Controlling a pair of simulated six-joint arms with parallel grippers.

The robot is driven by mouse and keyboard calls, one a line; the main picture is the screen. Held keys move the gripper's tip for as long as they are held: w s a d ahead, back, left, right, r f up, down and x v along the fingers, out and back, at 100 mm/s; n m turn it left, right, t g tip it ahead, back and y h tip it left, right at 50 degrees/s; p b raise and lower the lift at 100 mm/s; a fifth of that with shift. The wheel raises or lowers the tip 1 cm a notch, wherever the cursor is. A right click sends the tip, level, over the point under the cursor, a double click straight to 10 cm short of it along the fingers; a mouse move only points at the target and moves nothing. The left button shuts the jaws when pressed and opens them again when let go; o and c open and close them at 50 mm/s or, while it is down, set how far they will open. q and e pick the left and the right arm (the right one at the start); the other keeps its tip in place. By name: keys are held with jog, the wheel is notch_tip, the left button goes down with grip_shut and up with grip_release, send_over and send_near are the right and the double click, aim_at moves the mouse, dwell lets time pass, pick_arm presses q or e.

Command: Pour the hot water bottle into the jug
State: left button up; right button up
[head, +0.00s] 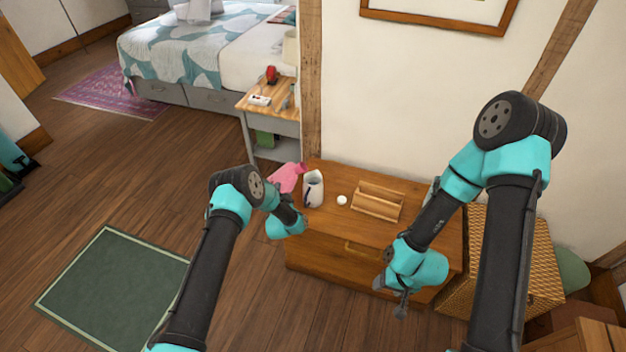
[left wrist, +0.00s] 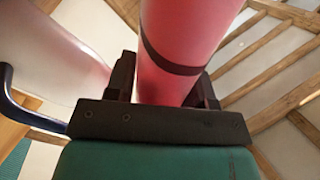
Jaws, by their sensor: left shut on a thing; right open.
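The pink hot water bottle (head: 286,179) is held tilted just left of the jug, with its narrow end towards the upper right. I cannot tell whether its mouth is over the jug. The pale jug (head: 315,190) with a dark handle stands upright on the wooden chest; it also shows at the left of the left wrist view (left wrist: 60,50). My left gripper (left wrist: 164,88) is shut on the pink bottle (left wrist: 185,35), one finger on each side; my arm partly hides the bottle in the head view. My right gripper (head: 401,300) is open and empty, low in front of the chest.
The wooden chest (head: 330,228) also bears a small white round thing (head: 342,200) and a wooden holder (head: 378,203). A nightstand (head: 255,108) stands behind at left, a woven basket (head: 535,285) at right. A green rug (head: 115,285) lies on the floor.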

aim_at(285, 185)
pick_arm(q)
jog(key=shift+d+r+n, duration=0.3)
jog(key=shift+r+n, duration=0.3)
jog(key=r+n, duration=0.1)
jog(key=n, duration=0.3)
jog(key=shift+r, duration=0.35)
jog(key=shift+d+r+n, duration=0.15)
jog(key=shift+d+n, duration=0.05)
jog(key=shift+n, duration=0.7)
jog(key=shift+d+n, duration=0.15)
jog(key=shift+n, duration=0.75)
